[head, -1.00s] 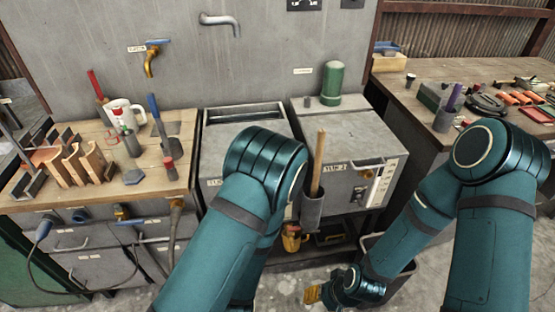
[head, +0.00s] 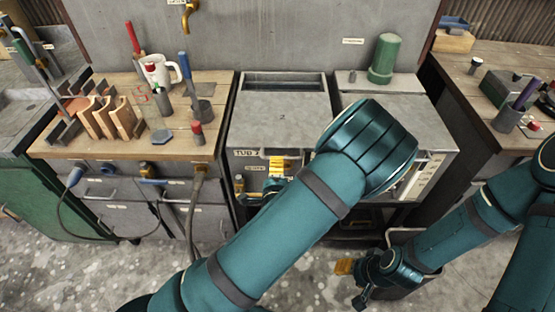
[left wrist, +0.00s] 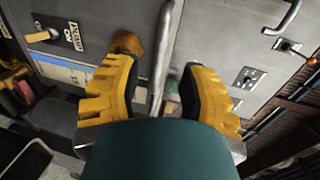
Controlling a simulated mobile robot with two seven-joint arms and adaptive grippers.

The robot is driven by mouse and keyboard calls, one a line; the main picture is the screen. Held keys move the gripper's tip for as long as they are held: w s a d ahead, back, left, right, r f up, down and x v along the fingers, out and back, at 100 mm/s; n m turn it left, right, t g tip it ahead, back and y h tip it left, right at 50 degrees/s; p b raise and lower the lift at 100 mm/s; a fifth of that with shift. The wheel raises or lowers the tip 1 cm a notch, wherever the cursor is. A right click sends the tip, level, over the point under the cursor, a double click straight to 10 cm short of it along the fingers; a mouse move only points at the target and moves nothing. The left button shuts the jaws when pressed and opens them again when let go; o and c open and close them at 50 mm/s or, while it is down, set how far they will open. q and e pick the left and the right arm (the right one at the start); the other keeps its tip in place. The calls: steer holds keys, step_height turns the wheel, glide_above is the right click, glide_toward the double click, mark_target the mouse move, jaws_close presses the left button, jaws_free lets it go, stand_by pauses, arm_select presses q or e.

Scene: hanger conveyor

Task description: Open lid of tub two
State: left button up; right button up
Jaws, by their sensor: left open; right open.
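Tub two (head: 275,127) is a grey metal box in the middle of the head view, with a label (head: 246,153) on its front edge. Its flat lid lies level, with a narrow dark opening behind it. My left gripper (head: 280,166) is at the tub's front, its yellow fingers open and partly hidden by my arm. In the left wrist view a grey bar handle (left wrist: 161,55) runs between the open fingers (left wrist: 158,85); I cannot tell whether they touch it. My right gripper (head: 345,267) is open, low at the right, away from the tub.
A second grey tub with a green cylinder (head: 385,58) stands right of tub two, partly behind my left arm. A wooden bench (head: 110,140) with a mug (head: 158,71) and tools is at the left. Another bench (head: 450,75) is at the right. Floor is free at front left.

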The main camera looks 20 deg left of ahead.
arm_select(q)
steer(key=x, duration=0.6)
jaws_close()
